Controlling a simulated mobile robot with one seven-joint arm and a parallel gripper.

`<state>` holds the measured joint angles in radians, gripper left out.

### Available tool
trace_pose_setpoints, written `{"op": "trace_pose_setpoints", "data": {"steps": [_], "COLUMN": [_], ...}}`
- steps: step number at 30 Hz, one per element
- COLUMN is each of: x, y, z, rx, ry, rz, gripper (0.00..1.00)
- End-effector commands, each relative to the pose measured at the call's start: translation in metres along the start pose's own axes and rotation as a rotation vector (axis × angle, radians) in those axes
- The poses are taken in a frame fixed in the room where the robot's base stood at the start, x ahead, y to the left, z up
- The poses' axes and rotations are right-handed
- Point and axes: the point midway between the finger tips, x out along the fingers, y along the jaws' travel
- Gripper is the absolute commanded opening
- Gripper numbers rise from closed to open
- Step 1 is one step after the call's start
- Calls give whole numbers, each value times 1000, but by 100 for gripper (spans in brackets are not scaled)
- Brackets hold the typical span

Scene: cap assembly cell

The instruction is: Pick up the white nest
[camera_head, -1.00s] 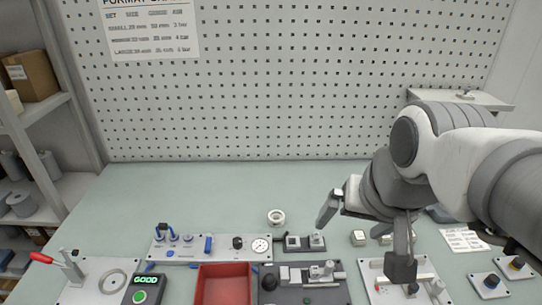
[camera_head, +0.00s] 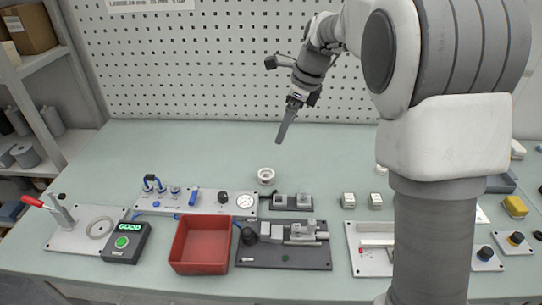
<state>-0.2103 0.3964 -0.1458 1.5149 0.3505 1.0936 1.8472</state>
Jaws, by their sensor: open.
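A small white round hollow piece (camera_head: 266,176), which looks like the white nest, stands on the green table behind the gauge panel. My gripper (camera_head: 283,134) is open and empty, raised in front of the pegboard. It points down and slightly left, above and beyond the white piece, and is not touching it. One dark finger shows clearly; the other is hard to make out.
A gauge panel (camera_head: 195,201), red bin (camera_head: 201,247) and dark fixture plate (camera_head: 284,257) lie in front. The table behind is clear.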

Motion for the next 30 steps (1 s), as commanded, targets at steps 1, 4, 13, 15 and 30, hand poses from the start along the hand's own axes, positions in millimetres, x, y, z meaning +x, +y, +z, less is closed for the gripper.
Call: {"op": "trace_pose_setpoints", "data": {"steps": [1, 4, 13, 15, 30], "x": [9, 17, 68, 84, 143], "y": [-4, -7, -6, -6, -5], "z": [3, 6, 6, 6, 6], "rx": [34, 82, 94, 94, 93], "ry": [1, 1, 3, 2, 1], "rz": [8, 16, 22, 21, 19], "gripper": [96, 96, 96, 96, 96]}}
